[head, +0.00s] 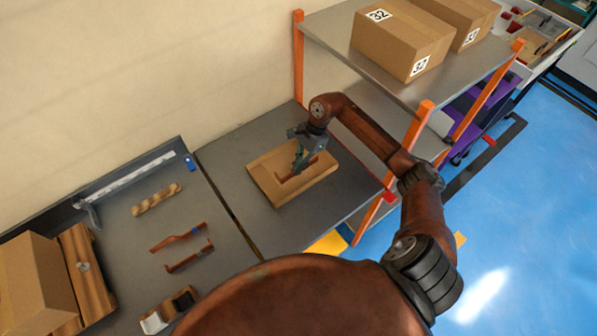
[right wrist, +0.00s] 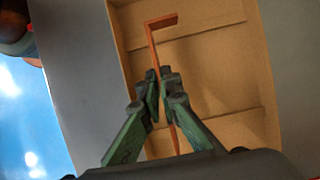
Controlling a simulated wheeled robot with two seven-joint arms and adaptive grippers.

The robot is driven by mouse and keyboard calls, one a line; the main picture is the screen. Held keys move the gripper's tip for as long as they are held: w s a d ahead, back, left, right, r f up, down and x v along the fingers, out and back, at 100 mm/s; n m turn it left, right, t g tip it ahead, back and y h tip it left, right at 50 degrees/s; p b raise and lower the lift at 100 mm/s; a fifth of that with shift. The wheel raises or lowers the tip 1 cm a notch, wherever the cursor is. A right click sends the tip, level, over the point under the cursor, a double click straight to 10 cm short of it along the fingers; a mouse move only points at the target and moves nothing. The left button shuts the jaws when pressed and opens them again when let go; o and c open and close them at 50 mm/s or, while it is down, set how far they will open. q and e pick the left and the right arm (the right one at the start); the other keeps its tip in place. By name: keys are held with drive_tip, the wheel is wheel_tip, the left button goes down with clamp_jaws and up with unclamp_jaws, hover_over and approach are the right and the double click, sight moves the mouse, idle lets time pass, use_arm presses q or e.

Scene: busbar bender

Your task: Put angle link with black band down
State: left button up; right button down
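An orange-brown angle link (right wrist: 163,22) lies between the fingers of my right gripper (right wrist: 160,92) in the right wrist view. Its bent end points away from the gripper. The gripper is shut on its straight leg, and the fingers cover part of it; I cannot make out a black band. The link is over or inside a shallow open cardboard box (right wrist: 222,14); whether it touches the bottom is not clear. In the head view my right gripper (head: 303,158) reaches down into that box (head: 262,181). My left gripper is not in view.
An orange-posted shelf (head: 340,30) with cartons (head: 400,45) stands right of the box. Grey tabletop (head: 335,200) around the box is clear.

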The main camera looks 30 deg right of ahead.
drive_tip(key=shift+f, duration=1.5)
drive_tip(key=shift+f, duration=0.15)
drive_tip(key=c, duration=2.2)
unclamp_jaws()
drive_tip(key=shift+o, duration=0.2)
drive_tip(key=shift+v, duration=3.85)
